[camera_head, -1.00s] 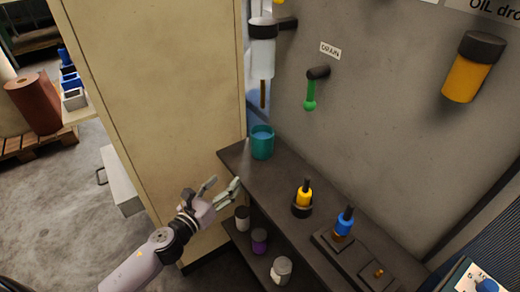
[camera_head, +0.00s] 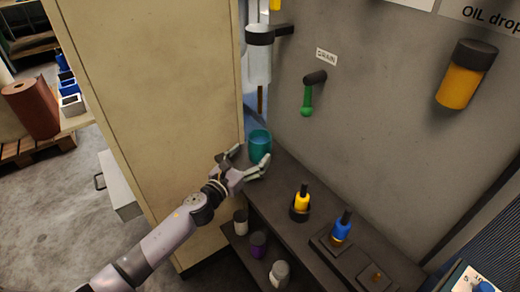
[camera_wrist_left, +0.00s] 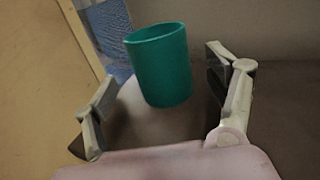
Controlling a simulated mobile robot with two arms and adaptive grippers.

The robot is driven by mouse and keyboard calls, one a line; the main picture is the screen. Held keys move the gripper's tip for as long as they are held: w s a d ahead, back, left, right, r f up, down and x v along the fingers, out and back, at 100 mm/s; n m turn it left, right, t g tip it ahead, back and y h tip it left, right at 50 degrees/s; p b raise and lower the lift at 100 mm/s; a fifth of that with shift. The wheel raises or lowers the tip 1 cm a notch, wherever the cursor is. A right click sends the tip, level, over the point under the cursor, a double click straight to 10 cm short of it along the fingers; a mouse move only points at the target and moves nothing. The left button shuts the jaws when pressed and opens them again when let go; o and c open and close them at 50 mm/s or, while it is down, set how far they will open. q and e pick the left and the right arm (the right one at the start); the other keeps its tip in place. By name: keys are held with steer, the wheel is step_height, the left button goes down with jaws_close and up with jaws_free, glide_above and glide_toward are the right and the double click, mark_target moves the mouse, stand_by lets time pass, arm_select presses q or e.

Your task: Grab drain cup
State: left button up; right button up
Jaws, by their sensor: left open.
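The drain cup is a teal green cup (camera_head: 260,144) standing upright at the far left end of the dark shelf top, below the clear filter bowl and left of the DRAIN valve. My left gripper (camera_head: 249,165) is open just in front of the cup. In the left wrist view the cup (camera_wrist_left: 161,65) stands beyond the open fingers (camera_wrist_left: 160,100), between them in the picture and nearer the right finger. Its lower part shows clear of both fingers. I cannot tell whether a finger touches it. My right gripper is not in view.
A yellow bottle (camera_head: 302,201) and a blue bottle (camera_head: 342,226) stand on the shelf top (camera_head: 275,190) to the right. Several small jars sit on the lower shelf. A beige cabinet (camera_head: 150,100) rises at left. The green-handled drain valve (camera_head: 308,98) juts from the wall.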

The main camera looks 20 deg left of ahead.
mark_target(265, 140)
arm_select(q)
steer(key=x, duration=0.5)
steer(key=shift+w+d+b, duration=0.15)
steer(key=shift+w+b, duration=0.25)
steer(key=shift+c, duration=0.4)
steer(key=c, duration=1.3)
